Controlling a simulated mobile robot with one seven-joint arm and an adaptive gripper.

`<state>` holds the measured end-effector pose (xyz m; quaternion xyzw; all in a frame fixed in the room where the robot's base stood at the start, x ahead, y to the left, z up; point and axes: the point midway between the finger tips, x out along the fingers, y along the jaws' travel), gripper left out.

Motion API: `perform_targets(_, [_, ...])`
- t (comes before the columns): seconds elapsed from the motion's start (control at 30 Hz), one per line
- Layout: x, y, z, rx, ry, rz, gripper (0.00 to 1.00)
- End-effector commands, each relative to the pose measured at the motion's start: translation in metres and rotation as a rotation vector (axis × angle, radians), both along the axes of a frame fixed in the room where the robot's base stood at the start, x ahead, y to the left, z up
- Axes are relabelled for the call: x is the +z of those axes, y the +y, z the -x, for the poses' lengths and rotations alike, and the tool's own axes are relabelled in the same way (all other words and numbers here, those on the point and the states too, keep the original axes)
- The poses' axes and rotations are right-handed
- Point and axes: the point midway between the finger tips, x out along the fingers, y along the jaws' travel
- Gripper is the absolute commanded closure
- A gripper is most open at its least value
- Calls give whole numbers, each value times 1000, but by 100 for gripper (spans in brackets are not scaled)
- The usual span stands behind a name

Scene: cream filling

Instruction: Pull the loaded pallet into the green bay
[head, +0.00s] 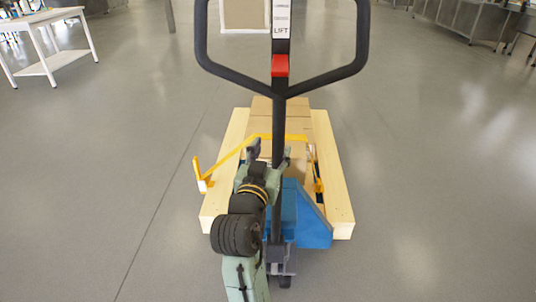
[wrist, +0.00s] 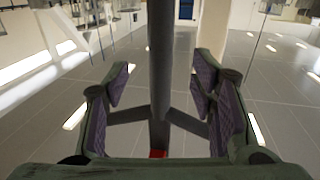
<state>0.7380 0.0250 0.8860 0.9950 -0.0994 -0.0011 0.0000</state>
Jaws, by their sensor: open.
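The wooden pallet (head: 341,195) carries cardboard boxes (head: 262,112) and sits on the floor ahead. A blue pallet jack (head: 313,222) stands at its near end; its forks are hidden. The jack's black handle (head: 202,40) rises upright towards me, with a red part (head: 280,66) and a "LIFT" label. My gripper (head: 270,153) is open and low by the handle's shaft, below the loop. In the wrist view the shaft (wrist: 161,55) shows between the spread fingers of my gripper (wrist: 160,85), with gaps at both sides. Its depth between them is unclear. No green bay shows.
A yellow bar (head: 233,155) crosses near the jack, partly behind my arm. A white table (head: 60,56) stands at the far left, and steel benches (head: 480,20) at the far right. A beige panel (head: 243,14) stands behind. The grey floor beside the pallet is clear.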

Motion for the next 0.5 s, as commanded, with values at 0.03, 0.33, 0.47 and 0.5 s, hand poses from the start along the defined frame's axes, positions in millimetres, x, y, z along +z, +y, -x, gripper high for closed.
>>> perform_targets(0.03, [2,-3,-9,-3,1,1,49])
perform_targets(0.33, [3,-13,-62,0,-1,2,49])
perform_targets(0.47, [3,-15,-76,1,-2,1,49])
perform_targets(0.5, [2,-16,-80,1,-1,1,49])
